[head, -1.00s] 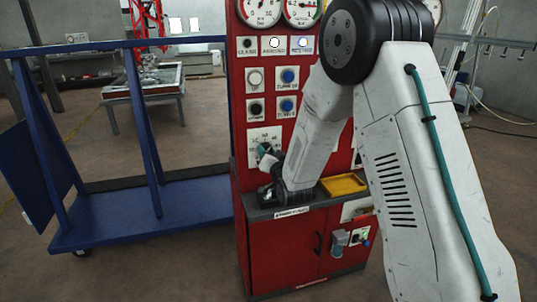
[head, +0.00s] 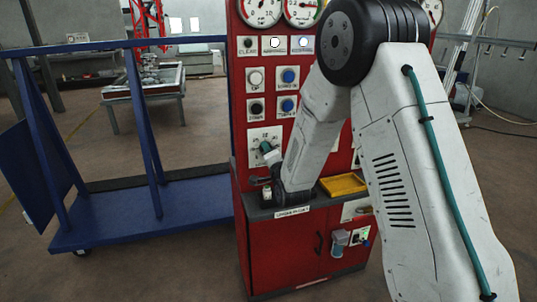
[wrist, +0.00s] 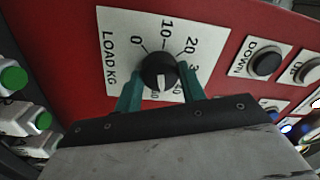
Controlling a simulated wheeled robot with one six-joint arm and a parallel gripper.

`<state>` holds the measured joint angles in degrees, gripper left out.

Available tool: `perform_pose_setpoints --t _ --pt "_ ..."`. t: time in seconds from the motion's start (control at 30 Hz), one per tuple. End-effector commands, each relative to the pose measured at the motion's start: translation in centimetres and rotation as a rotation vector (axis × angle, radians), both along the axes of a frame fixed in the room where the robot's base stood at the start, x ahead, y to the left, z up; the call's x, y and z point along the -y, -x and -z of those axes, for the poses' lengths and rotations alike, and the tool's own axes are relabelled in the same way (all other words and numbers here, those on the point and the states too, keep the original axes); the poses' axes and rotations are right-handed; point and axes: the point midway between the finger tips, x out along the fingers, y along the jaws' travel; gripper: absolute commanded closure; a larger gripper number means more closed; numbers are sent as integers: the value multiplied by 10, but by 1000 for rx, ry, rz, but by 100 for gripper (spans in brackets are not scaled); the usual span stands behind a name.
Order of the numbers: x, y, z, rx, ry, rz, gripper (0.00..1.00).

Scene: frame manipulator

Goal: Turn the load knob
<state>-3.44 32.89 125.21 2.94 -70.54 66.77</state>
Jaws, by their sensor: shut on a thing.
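The load knob (wrist: 158,66) is a round black knob with a white pointer mark on its lower side. It sits on a white plate (wrist: 118,28) marked "LOAD KG" with numbers around the knob. The pointer is on the side of the high numbers, which my gripper partly hides. My gripper (wrist: 161,76) has its teal fingers on either side of the knob, closed on it. In the head view, the plate (head: 261,133) is on the red cabinet, with my gripper (head: 270,152) against it. My arm hides part of the cabinet there.
The red cabinet (head: 290,245) carries a DOWN button (wrist: 266,62) and other buttons to the right of the plate. A yellow tray (head: 343,184) lies on its ledge.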

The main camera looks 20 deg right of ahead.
Motion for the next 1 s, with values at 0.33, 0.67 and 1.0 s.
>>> perform_pose_setpoints --t 0.33,0.67,1.0 --pt "0 0 0 0 -15 -1 83" --pt "0 0 0 0 -14 -1 38" --pt "0 15 1 -2 -14 -1 38"
